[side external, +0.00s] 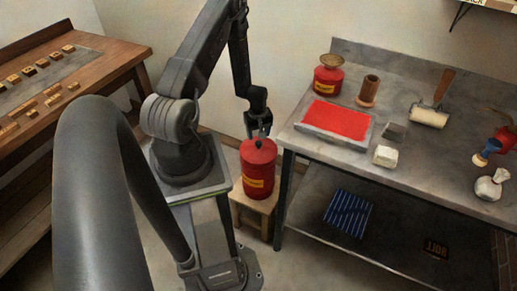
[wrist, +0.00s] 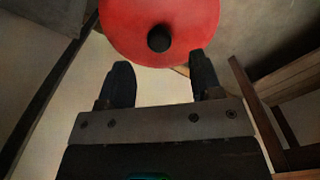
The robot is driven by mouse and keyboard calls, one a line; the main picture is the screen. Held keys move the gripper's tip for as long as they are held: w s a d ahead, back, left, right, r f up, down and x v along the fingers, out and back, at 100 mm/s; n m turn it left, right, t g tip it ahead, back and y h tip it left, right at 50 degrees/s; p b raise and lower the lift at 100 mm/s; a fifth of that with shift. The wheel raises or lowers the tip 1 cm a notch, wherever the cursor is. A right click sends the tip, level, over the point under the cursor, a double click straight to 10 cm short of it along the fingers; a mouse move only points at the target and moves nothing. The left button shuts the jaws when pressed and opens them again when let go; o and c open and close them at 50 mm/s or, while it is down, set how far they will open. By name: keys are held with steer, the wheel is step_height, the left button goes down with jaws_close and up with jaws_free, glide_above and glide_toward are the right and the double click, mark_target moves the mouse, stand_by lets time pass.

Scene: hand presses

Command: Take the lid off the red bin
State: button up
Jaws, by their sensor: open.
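The red bin (side external: 258,180) stands upright on a small wooden stool beside the metal table. Its red lid (side external: 258,150) sits on top, with a small black knob (side external: 258,143) in the middle. In the wrist view the lid (wrist: 190,30) fills the top centre, and the black knob (wrist: 160,38) shows near its lower edge. My gripper (side external: 260,133) is just above the knob in the side view. In the wrist view my gripper (wrist: 162,70) has its two dark fingers apart with nothing between them. The knob appears beyond the fingertips, and I cannot tell the exact gap.
The wooden stool (side external: 250,213) is close to the metal table (side external: 400,178). On the table are a red can (side external: 328,80), a tray of red ink (side external: 335,121), a wooden cylinder (side external: 368,90), a roller (side external: 430,116) and a white block (side external: 386,156). A wooden bench (side external: 120,50) is at left.

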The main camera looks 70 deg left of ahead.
mark_target(258, 142)
steer(key=shift+d+f, duration=0.15)
steer(key=shift+f, duration=2.55)
steer(key=shift+c, duration=0.3)
steer(key=c, duration=1)
steer(key=shift+o, duration=0.2)
steer(key=shift+r, duration=0.15)
